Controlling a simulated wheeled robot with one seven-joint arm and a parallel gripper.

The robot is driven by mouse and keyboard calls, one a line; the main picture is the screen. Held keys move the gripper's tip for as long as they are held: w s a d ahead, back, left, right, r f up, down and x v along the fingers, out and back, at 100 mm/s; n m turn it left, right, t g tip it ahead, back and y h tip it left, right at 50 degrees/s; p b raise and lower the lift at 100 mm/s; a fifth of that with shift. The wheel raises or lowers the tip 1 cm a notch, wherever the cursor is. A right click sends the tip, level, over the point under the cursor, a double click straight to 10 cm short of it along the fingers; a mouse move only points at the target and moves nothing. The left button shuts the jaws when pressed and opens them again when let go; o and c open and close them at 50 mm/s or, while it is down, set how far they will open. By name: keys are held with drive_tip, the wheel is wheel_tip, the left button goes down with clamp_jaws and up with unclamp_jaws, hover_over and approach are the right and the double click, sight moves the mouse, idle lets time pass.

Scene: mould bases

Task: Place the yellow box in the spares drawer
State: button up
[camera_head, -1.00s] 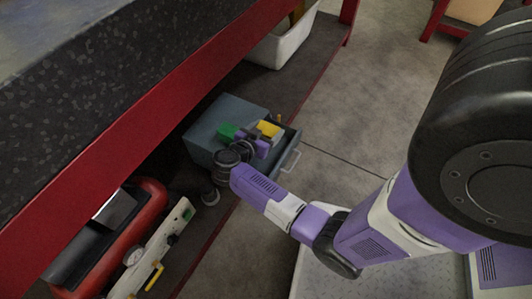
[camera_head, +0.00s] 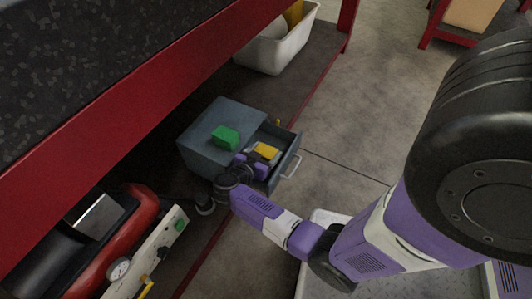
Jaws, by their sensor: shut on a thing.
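The yellow box (camera_head: 265,151) is at the opening of the drawer (camera_head: 284,163). The drawer is pulled out of a grey-blue cabinet (camera_head: 205,139) and has a pale handle on its front. My gripper (camera_head: 258,159) is at the near side of the yellow box, shut on it, over or inside the drawer. Its fingers are small and partly hidden, and I cannot tell whether the box touches the drawer floor.
A green block (camera_head: 225,137) lies on top of the cabinet. The red-edged bench (camera_head: 150,88) overhangs it. A white bin (camera_head: 281,47) stands farther back, and a red machine with a gauge (camera_head: 125,246) sits at lower left. Floor right of the drawer is clear.

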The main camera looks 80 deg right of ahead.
drive_tip(key=o, duration=1.3)
